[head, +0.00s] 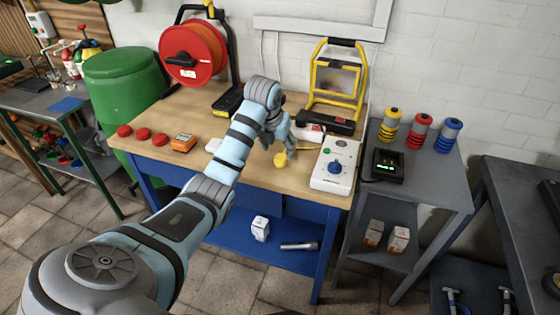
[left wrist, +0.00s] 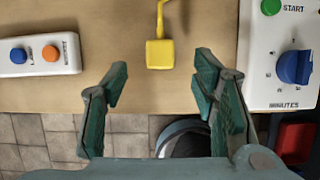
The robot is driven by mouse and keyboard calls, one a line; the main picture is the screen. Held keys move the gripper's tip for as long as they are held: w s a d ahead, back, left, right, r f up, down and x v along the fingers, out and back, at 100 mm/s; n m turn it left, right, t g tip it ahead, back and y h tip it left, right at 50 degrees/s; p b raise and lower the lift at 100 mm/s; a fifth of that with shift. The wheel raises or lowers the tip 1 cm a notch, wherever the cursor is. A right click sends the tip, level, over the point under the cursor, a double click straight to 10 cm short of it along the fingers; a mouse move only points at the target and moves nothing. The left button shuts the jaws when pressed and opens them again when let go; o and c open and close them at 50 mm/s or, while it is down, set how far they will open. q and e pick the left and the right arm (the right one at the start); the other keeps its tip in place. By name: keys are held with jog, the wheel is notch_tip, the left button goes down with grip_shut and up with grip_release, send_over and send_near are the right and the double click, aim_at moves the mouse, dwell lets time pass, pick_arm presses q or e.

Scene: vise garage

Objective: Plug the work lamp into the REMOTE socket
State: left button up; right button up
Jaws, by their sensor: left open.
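The work lamp (head: 335,80) has a yellow frame and stands at the back right of the wooden bench. A yellow plug (head: 281,160) on a yellow cord lies near the bench's front edge; it also shows in the left wrist view (left wrist: 160,54). My left gripper (head: 279,143) is over the bench by the plug. In the left wrist view its green fingers are spread and empty, with the plug ahead between the fingertips and apart from both. A socket marked REMOTE cannot be made out. My right gripper is not in view.
A white timer box (head: 333,165) with a blue knob stands right of the plug. A white two-button box (left wrist: 40,54) lies left of it.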

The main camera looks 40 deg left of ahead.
aim_at(280, 157)
pick_arm(q)
jog(key=b+x, duration=0.1)
jog(key=x, duration=0.4)
jog(key=shift+f, duration=0.2)
jog(key=shift+r, duration=0.1)
jog(key=c, duration=1.2)
